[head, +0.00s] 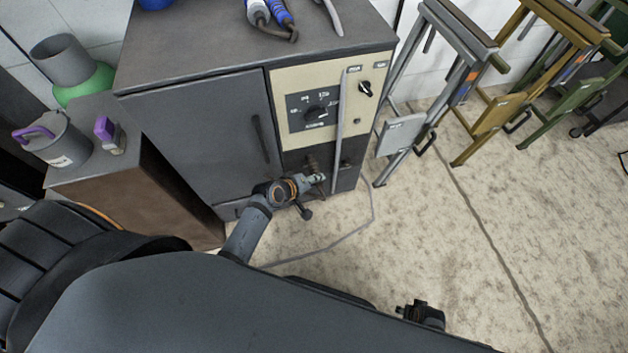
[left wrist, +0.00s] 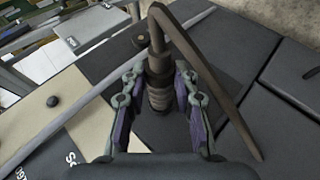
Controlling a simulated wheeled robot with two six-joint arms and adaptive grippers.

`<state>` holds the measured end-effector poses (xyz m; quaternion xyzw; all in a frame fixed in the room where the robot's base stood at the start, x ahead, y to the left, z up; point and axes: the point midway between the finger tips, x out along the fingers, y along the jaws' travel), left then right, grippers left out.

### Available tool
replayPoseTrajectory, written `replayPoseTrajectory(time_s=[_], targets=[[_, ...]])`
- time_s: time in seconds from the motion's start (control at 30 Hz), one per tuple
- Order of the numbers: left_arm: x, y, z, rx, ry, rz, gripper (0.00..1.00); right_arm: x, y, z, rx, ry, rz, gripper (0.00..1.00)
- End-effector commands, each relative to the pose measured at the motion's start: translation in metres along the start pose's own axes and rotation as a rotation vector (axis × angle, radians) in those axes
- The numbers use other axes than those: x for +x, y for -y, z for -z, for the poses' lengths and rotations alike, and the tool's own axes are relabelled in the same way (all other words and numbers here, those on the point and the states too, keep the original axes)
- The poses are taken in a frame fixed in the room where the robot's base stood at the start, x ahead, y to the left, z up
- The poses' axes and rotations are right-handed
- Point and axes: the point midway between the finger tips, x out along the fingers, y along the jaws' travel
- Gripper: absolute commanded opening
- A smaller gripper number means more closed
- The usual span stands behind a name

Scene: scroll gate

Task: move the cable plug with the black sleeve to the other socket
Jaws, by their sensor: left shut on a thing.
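My left gripper (head: 318,180) is low at the front of the grey cabinet, by the dark panel under the beige control plate. In the left wrist view its fingers (left wrist: 158,95) are shut on the cable plug (left wrist: 158,82), which has a dark ribbed sleeve. A brown cable (left wrist: 205,75) leaves the plug and bends sharply to the right. A dark socket fitting (head: 310,163) shows just above the gripper, and another (head: 346,165) to its right. I cannot tell whether the plug sits in a socket. My right gripper (head: 412,310) is small and dark at the bottom; its jaws are unclear.
The cabinet (head: 190,125) has a beige plate (head: 292,88) with knobs, and a pale cable or bar (head: 342,115) hangs down its front. A thin cable (head: 330,243) lies on the floor. Folding stands (head: 405,125) are on the right. The floor (head: 450,225) there is clear.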

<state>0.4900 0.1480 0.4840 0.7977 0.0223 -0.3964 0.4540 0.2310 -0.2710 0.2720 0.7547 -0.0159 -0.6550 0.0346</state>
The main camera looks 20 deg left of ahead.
Motion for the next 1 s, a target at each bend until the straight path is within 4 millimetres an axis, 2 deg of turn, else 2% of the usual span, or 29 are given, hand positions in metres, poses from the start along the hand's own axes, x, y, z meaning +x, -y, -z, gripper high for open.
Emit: replayPoseTrajectory(time_s=[0.47, 1.0], targets=[[-0.001, 0.000, -0.004, -0.002, 0.003, 0.001, 0.00, -0.002, -0.001, 0.001, 0.000, -0.001, -0.001, 0.51], [-0.010, -0.001, -0.023, -0.003, 0.003, 0.000, 0.00, -0.014, -0.002, 0.002, 0.000, -0.001, -0.001, 0.51]])
